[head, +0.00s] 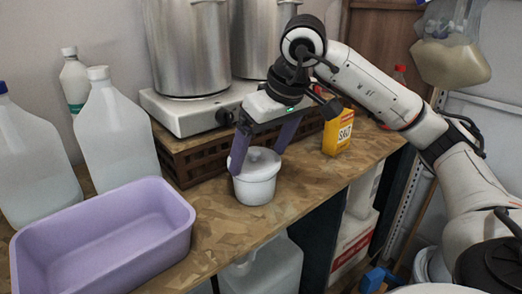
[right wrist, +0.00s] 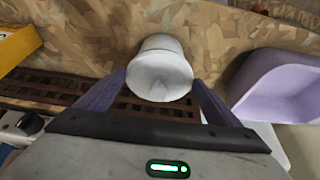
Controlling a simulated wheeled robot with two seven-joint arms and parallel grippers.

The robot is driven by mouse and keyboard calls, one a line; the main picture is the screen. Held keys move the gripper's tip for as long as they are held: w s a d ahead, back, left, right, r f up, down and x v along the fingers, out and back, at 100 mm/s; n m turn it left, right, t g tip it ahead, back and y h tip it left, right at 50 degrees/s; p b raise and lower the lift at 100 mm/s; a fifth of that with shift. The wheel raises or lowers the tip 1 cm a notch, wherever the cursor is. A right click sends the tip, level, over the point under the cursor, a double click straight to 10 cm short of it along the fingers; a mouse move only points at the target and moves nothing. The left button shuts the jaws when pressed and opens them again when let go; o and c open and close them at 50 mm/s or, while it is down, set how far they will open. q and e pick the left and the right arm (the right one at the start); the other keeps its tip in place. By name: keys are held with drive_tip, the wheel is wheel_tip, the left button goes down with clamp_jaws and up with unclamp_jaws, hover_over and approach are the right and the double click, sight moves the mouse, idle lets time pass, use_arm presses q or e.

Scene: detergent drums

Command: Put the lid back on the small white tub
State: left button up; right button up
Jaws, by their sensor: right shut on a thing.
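The small white tub (head: 256,190) stands upright on the wooden worktop. Its round white lid (head: 262,158) with a small knob is at the top of the tub. Whether it is fully seated I cannot tell. My right gripper (head: 257,162) reaches down from above, its two purple fingers shut on the lid from either side. In the right wrist view the lid (right wrist: 160,78) lies between the fingers, with the tub (right wrist: 160,43) directly beyond it. My left gripper is not in view.
A lilac basin (head: 182,205) and clear jugs (head: 112,130) stand at the left. A yellow salt box (head: 338,133) stands to the right. The worktop's front edge is close to the tub.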

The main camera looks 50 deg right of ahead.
drive_tip(key=o, duration=0.9)
drive_tip(key=shift+r+p, duration=0.8)
drive_tip(key=shift+r, duration=0.05)
drive_tip(key=shift+r+p, duration=0.7)
drive_tip(key=shift+p, duration=0.05)
drive_tip(key=shift+r+p, duration=1.85)
drive_tip(key=shift+r, duration=0.1)
